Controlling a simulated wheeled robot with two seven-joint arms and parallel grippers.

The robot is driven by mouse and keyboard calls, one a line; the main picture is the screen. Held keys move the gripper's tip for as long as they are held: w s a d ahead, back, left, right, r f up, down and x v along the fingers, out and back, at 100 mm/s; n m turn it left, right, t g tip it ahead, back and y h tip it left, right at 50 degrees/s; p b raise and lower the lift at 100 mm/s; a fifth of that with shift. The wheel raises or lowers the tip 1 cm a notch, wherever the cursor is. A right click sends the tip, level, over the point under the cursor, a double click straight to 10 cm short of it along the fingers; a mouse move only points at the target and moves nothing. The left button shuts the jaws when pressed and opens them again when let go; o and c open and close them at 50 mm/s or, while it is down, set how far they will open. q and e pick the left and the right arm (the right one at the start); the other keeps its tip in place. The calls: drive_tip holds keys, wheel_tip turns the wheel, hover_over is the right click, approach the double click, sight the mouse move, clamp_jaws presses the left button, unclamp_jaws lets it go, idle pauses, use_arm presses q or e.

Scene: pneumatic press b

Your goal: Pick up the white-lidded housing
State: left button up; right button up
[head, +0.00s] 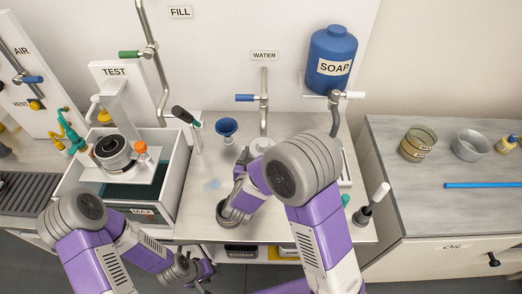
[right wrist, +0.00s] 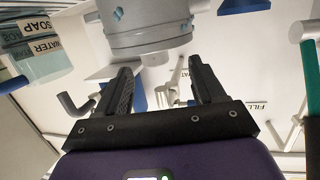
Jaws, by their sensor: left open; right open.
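The white-lidded housing (head: 262,146) stands on the bench below the water tap, and my right arm hides most of it in the head view. In the right wrist view, which is upside down, a pale round body (right wrist: 148,32) with blue marks and a small knob fills the top middle; it looks like this housing. My right gripper (right wrist: 160,78) is open and empty, with its fingers apart just short of the housing. Its fingers are hard to make out in the head view (head: 243,160). My left gripper (head: 203,270) is low at the front, apart from the housing, and open.
A blue funnel (head: 227,127) stands left of the housing. The test basin (head: 179,190) is further left. The soap tank (head: 332,62) hangs at the back right, and a dark-based, white-handled tool (head: 370,205) is at the right bench edge. Bare bench lies left of my right arm.

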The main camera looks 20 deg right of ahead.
sight(262, 146)
drive_tip(key=x, duration=0.3)
drive_tip(key=b+x, duration=0.1)
drive_tip(key=x, duration=0.2)
drive_tip(key=shift+s+d+r, duration=0.1)
drive_tip(key=shift+d+r, duration=0.15)
drive_tip(key=shift+d, duration=0.1)
drive_tip(key=shift+c, duration=0.5)
clamp_jaws()
drive_tip(key=shift+r, duration=0.1)
